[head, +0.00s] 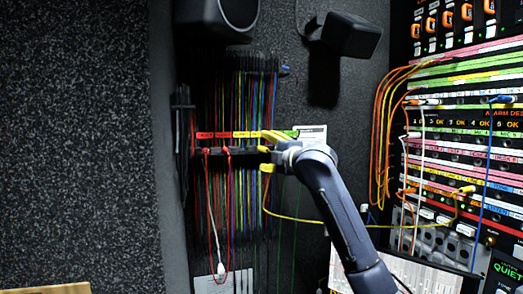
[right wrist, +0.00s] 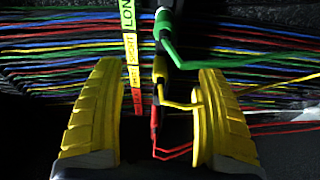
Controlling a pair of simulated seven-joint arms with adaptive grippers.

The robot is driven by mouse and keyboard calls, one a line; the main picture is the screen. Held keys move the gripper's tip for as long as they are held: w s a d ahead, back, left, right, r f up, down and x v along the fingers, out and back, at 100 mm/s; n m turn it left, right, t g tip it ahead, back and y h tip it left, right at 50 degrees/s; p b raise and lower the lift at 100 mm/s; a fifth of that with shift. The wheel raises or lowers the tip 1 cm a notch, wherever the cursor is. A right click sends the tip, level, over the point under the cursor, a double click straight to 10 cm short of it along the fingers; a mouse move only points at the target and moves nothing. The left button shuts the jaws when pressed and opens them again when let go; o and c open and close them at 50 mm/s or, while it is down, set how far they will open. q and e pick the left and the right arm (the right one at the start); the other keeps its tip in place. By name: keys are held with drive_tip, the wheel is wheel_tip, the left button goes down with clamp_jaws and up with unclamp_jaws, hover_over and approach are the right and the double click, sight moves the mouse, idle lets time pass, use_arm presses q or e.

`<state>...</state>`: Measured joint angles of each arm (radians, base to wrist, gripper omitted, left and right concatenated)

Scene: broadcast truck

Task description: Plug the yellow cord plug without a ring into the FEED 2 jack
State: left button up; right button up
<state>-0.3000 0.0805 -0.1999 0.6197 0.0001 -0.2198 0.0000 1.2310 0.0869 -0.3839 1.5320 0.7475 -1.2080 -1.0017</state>
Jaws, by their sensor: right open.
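My right gripper (head: 266,151) is open at the right end of the cord rack (head: 215,151), its yellow fingers spread. In the right wrist view, a yellow plug (right wrist: 160,68) hangs between the open fingers, apart from both, with its cord bending right towards the right finger. A green plug (right wrist: 162,24) and a red plug (right wrist: 155,115) are in line with it. A yellow cord (head: 295,218) runs from beside the gripper to the patch bay, where a yellow plug (head: 466,189) shows. I cannot make out rings or the FEED 2 label. My left gripper is out of view.
The patch bay (head: 460,150) at the right carries orange, white and blue cords. Red and white cords hang from the rack's left part. Coloured cords fill the space behind the fingers. A monitor (head: 410,273) stands at the lower right, and a speaker (head: 350,36) hangs above.

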drive_tip(key=v, duration=0.7)
idle(0.3)
